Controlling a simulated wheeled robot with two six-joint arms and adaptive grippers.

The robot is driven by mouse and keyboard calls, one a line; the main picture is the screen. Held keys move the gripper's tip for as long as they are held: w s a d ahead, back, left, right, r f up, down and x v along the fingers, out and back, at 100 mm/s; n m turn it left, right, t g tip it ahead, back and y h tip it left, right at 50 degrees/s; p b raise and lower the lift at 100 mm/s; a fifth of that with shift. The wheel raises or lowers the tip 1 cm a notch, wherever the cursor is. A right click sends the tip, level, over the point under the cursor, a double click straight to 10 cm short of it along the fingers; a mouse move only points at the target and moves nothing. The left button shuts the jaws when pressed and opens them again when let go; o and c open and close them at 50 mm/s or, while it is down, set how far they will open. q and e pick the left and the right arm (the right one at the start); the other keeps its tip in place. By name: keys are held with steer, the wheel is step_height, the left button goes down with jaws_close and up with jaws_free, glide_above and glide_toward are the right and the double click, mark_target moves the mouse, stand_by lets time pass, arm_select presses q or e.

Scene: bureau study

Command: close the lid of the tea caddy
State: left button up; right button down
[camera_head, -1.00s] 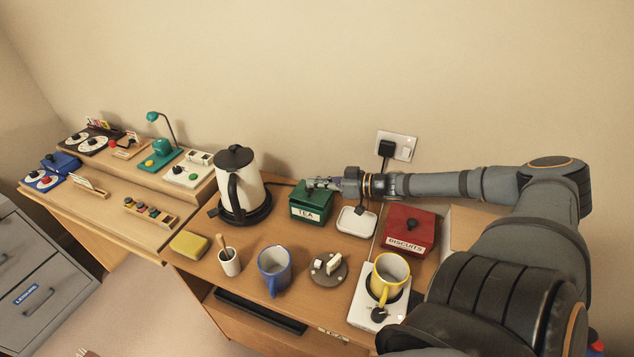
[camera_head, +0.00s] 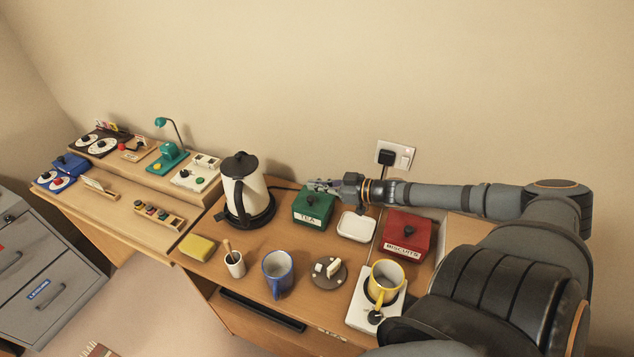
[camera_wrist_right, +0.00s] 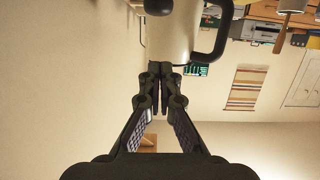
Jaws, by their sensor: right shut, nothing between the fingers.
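The tea caddy (camera_head: 309,217) is a green box with a white TEA label, on the desk right of the kettle. Its green lid, with a dark knob, looks down on the box; whether it is fully seated I cannot tell. My right gripper (camera_head: 312,186) reaches in from the right, at the back edge of the lid and slightly above it. Contact with the lid is unclear. Its fingers are together with nothing between them, as the right wrist view (camera_wrist_right: 160,68) also shows. My left gripper is not in view.
A cream kettle (camera_head: 243,184) stands close left of the caddy. A white dish (camera_head: 354,227) and a red biscuits box (camera_head: 405,234) are to its right. A blue mug (camera_head: 277,273) and a yellow mug (camera_head: 386,278) stand in front. The wall is close behind.

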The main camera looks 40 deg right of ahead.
arm_select(q)
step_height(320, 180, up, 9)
steer(key=p, duration=0.7)
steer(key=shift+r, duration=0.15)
arm_select(e)
steer(key=v, duration=1)
steer(key=shift+f, duration=0.15)
